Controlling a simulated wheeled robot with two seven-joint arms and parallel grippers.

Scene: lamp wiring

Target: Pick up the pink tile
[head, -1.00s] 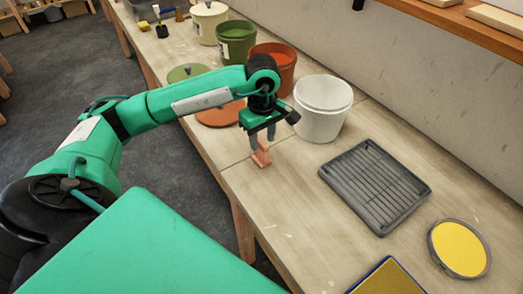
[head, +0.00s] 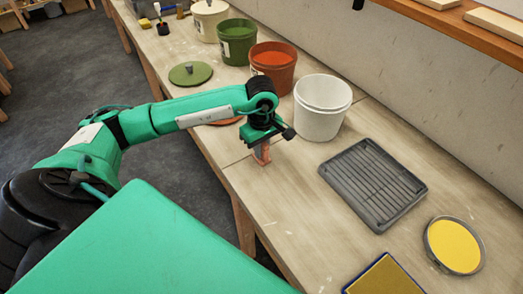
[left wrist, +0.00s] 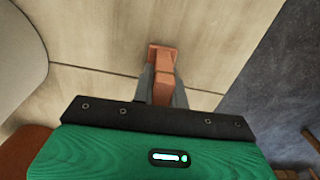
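A salmon-pink piece (head: 261,158), the only pink thing I see, stands on the wooden table near its front edge. It looks more like a small upright block with a wider foot than a flat tile. My left gripper (head: 262,148) is low over it, pointing down, its grey fingers on either side of the piece. In the left wrist view the piece (left wrist: 163,58) shows between the fingertips (left wrist: 163,88), with no clear gap on either side. Whether the fingers press on it I cannot tell. My right gripper is out of view.
A white bucket (head: 320,112) stands close behind the gripper. Orange (head: 284,75) and green (head: 231,50) pots stand farther back. A grey ribbed tray (head: 373,185) and a yellow round dish (head: 454,246) lie to the right. The table between piece and tray is clear.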

